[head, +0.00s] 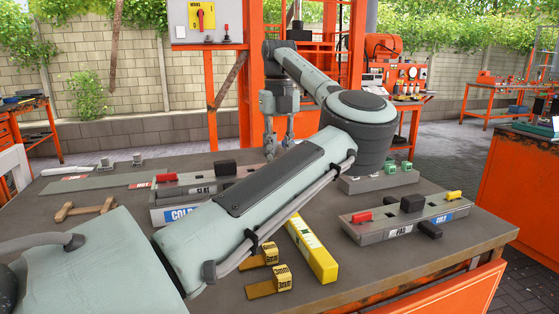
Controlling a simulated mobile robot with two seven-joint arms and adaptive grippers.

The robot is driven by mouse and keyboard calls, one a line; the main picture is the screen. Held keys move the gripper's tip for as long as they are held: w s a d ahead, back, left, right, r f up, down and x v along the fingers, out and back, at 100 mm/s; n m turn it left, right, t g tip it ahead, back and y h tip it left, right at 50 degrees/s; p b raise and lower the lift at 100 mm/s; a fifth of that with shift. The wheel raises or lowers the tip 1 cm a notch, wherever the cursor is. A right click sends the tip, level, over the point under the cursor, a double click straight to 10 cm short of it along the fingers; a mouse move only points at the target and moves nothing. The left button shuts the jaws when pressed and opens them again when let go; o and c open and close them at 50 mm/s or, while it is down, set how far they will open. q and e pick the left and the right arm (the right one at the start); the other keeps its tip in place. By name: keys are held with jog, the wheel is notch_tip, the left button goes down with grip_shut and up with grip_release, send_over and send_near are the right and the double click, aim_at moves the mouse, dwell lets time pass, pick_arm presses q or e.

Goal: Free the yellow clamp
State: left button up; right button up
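A grey fixture (400,222) marked PAD and COLD lies on the right of the table. It carries a yellow clamp (453,196) at its right end, a red clamp (362,217) at its left end and a black block (412,203) between them. A second fixture (190,197) marked SLAT and COLD lies left of centre, partly hidden by my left arm; any yellow clamp on it is hidden. My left gripper (279,147) points down near the table's far side, fingers apart and empty, away from the visible yellow clamp. My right gripper is not in view.
A wooden piece (85,208) lies at the left. Small green-topped parts (398,168) sit behind the right fixture. My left arm crosses the middle of the table.

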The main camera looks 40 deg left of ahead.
pick_arm(q)
grip_shut()
jog(key=n, duration=0.4)
jog(key=shift+n, duration=0.4)
